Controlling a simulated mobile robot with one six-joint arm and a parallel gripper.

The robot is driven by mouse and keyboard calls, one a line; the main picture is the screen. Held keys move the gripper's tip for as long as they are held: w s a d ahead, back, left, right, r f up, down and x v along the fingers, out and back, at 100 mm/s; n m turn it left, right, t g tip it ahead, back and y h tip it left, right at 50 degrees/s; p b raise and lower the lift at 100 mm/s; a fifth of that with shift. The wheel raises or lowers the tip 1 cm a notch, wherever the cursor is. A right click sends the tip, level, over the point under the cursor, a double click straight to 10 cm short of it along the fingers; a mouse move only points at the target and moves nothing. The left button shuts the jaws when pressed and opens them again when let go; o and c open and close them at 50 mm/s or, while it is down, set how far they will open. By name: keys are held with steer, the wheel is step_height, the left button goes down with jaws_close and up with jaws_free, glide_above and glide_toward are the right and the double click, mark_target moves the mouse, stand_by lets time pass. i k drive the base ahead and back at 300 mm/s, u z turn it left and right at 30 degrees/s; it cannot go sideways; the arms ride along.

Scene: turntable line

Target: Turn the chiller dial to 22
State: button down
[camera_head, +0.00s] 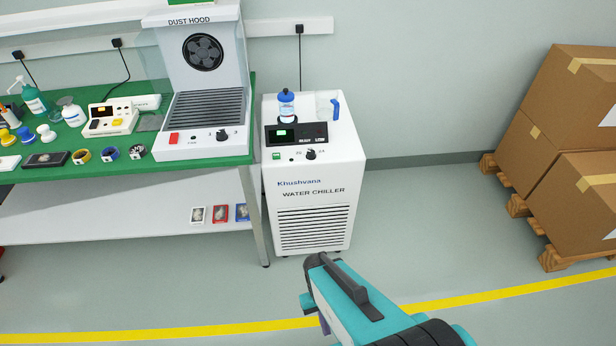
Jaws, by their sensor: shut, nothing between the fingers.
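The white water chiller (346,170) stands on the floor at the right end of the green bench. Its chiller dial (310,155) is a small black knob on the upper front, below a dark display panel (283,134) with a lit green readout. Small numbers flank the dial; the left one looks like 22 and the right one like 24. The dial's pointer is too small to read. My teal and dark arm (350,300) reaches in from the bottom, in front of and below the chiller, apart from it. I cannot make out gripper fingers.
A blue-capped bottle (287,107) and a clear jug with a blue handle (336,109) stand on the chiller. The dust hood (203,130) and bench (110,165) adjoin at left. Cardboard boxes (560,115) on pallets stand right. The floor between chiller and boxes is clear.

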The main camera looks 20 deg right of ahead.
mark_target(311, 155)
steer(key=i, duration=1)
steer(key=u, duration=0.1)
